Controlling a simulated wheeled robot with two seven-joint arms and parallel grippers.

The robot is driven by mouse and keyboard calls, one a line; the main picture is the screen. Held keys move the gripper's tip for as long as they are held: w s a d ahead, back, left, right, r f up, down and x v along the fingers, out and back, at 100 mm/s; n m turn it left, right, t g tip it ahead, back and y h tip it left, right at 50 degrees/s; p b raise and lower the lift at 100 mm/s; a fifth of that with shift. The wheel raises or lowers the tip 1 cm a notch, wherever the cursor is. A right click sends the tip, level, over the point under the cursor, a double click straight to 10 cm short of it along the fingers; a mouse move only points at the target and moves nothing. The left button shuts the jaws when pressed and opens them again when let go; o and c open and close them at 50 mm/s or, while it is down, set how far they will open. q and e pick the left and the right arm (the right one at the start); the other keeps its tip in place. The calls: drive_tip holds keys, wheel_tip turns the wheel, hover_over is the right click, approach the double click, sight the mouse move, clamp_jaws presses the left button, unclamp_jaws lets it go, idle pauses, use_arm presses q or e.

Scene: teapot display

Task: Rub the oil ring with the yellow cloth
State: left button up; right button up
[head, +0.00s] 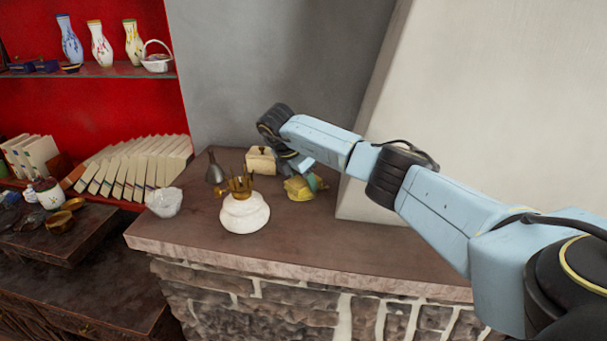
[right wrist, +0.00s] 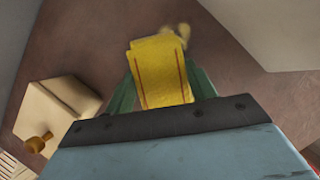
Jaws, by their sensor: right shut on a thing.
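The yellow cloth (head: 296,190) with dark red lines is at the dark brown counter top (head: 370,262), near the white slanted wall. My right gripper (head: 311,182) is shut on it; in the right wrist view, the cloth (right wrist: 160,75) sticks out between the green fingers (right wrist: 157,92). I cannot tell whether the cloth touches the counter. A small pale yellow shape (right wrist: 180,31) shows just beyond the cloth; I cannot tell what it is. I cannot make out an oil ring for sure. My left gripper is not in view.
A cream box (head: 261,160) with a knob stands close left of the cloth. Further left are a white round pot (head: 245,214), an amber glass piece (head: 240,183), a dark funnel-like vessel (head: 214,170) and a white bowl (head: 164,202). The counter's front right is clear.

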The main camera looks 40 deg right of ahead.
sight(300, 191)
drive_tip(key=shift+s+a+f, duration=0.1)
drive_tip(key=shift+s+a, duration=0.95)
drive_tip(key=shift+a, duration=0.25)
drive_tip(key=shift+s+a+f, duration=0.1)
drive_tip(key=shift+s+a, duration=0.95)
drive_tip(key=shift+a, duration=0.2)
drive_tip(key=shift+w+d+b, duration=0.6)
drive_tip(key=shift+d+b, duration=0.05)
drive_tip(key=shift+w+d+r+b, duration=0.2)
drive_tip(key=shift+w+d+b, duration=0.35)
drive_tip(key=shift+d, duration=0.25)
drive_tip(key=shift+w+d+f+b, duration=0.15)
drive_tip(key=shift+w+d+b, duration=0.7)
drive_tip(key=shift+d, duration=0.1)
drive_tip(key=shift+w+d+b, duration=0.7)
drive_tip(key=shift+d+b, duration=0.05)
drive_tip(key=shift+d, duration=0.1)
drive_tip(key=shift+w+d+b, duration=0.65)
drive_tip(key=shift+d+b, duration=0.05)
drive_tip(key=shift+d, duration=0.15)
drive_tip(key=shift+s+d+p, duration=0.35)
drive_tip(key=shift+d+p, duration=0.1)
drive_tip(key=shift+s+d+p, duration=0.4)
drive_tip(key=shift+s+d, duration=0.05)
drive_tip(key=shift+s, duration=0.1)
drive_tip(key=shift+s+r, duration=0.1)
drive_tip(key=shift+r, duration=0.1)
drive_tip(key=shift+s, duration=0.1)
